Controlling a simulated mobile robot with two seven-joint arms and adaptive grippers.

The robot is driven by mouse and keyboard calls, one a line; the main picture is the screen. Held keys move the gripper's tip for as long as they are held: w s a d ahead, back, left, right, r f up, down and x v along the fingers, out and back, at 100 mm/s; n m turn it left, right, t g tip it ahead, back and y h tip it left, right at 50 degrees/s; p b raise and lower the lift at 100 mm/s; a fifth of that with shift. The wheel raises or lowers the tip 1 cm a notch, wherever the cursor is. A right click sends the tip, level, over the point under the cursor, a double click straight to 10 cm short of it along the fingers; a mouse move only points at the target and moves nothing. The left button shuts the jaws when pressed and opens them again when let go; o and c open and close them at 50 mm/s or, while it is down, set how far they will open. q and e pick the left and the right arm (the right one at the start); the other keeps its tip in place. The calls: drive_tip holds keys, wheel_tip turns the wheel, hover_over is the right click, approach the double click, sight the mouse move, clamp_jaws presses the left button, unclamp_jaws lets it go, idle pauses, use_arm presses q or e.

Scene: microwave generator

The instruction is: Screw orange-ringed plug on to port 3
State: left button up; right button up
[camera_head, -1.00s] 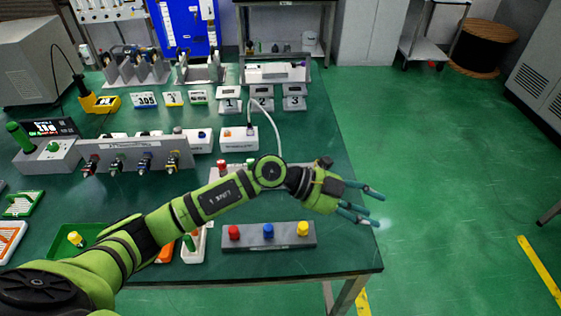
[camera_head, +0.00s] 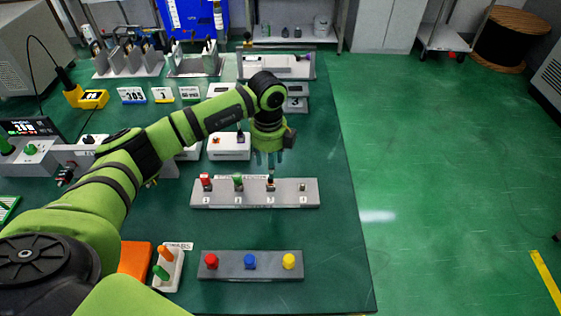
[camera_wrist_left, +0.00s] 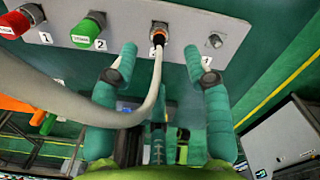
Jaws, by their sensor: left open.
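The grey port panel (camera_head: 292,198) lies on the green table, with a red cap (camera_head: 206,182) at port 1 and a green cap (camera_head: 238,183) at port 2. In the left wrist view, the orange-ringed plug (camera_wrist_left: 158,38) is at port 3, with its pale cable (camera_wrist_left: 135,117) curving away left. I cannot tell whether it is screwed tight. Port 4 (camera_wrist_left: 214,40) is bare metal. My left gripper (camera_head: 269,160) is above port 3, fingers pointing down. Its open fingers (camera_wrist_left: 164,75) stand on either side of the plug and cable, not visibly touching the plug. My right gripper is not in view.
A grey block (camera_head: 225,273) with red, blue and yellow knobs lies nearer the front edge. A white box (camera_head: 228,146) stands behind the panel. An orange tray (camera_head: 135,258) and a small white holder (camera_head: 170,270) are front left. The table right of the panel is clear.

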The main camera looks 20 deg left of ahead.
sight(271, 185)
use_arm(q)
drive_tip(key=shift+w+f, duration=0.1)
drive_tip(key=shift+f, duration=0.15)
drive_tip(key=f, duration=0.1)
drive_tip(key=f+p, duration=0.1)
drive_tip(key=f, duration=0.1)
drive_tip(key=shift+s, duration=0.4)
wheel_tip(271, 185, down, 2)
drive_tip(key=shift+f+p, duration=0.15)
drive_tip(key=shift+p, duration=0.15)
drive_tip(key=shift+w+f, duration=0.1)
drive_tip(key=shift+f, duration=0.4)
drive_tip(key=c, duration=0.9)
clamp_jaws()
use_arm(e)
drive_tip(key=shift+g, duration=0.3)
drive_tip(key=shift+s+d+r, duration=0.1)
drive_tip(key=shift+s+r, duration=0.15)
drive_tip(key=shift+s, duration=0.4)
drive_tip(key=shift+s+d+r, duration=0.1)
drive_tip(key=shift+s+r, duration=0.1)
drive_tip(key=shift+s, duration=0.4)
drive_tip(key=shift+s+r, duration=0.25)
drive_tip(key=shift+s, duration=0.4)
